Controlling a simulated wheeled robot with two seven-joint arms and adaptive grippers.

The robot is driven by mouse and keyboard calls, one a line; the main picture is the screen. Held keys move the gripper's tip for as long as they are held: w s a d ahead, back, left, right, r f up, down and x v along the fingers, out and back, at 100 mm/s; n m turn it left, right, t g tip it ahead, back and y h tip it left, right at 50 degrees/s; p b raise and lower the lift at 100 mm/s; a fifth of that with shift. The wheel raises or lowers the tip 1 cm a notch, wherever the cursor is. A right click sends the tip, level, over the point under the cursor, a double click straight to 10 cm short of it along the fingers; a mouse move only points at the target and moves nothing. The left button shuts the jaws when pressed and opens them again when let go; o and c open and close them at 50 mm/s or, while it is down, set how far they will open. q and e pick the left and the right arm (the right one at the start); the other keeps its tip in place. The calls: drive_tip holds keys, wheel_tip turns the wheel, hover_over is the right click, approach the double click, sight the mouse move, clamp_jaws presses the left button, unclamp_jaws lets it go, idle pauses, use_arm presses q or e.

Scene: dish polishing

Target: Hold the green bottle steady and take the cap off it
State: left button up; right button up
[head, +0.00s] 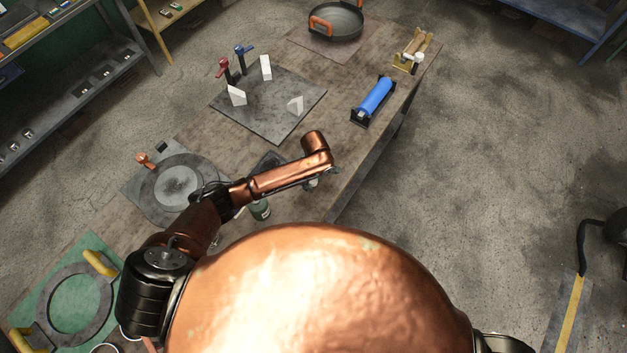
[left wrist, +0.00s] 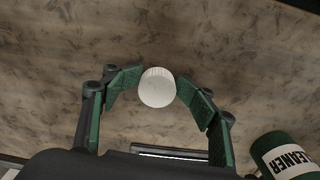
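The green bottle (head: 261,211) stands at the near edge of the bench in the head view, partly hidden by my left arm. In the left wrist view a green bottle with a white "CLEANER" label (left wrist: 285,155) is cut off at the lower right. A round, ribbed white cap (left wrist: 157,88) sits between the green finger pads of my left gripper (left wrist: 158,84). The pads appear to touch it on both sides. Whatever lies under the cap is hidden. In the head view my left gripper (head: 313,181) is mostly hidden under its copper wrist. My right gripper is not in view.
A grey round plate on a mat (head: 177,184) lies left of my arm. Beyond it are a fixture board (head: 270,125) with white wedges, a blue roller (head: 375,97) and a pan (head: 336,20). A green board with a ring (head: 75,300) is near left. Open floor lies right.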

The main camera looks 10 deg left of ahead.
sight(314, 181)
use_arm(q)
wheel_tip(314, 181, up, 13)
drive_tip(key=shift+b, duration=0.3)
drive_tip(key=shift+d, duration=0.1)
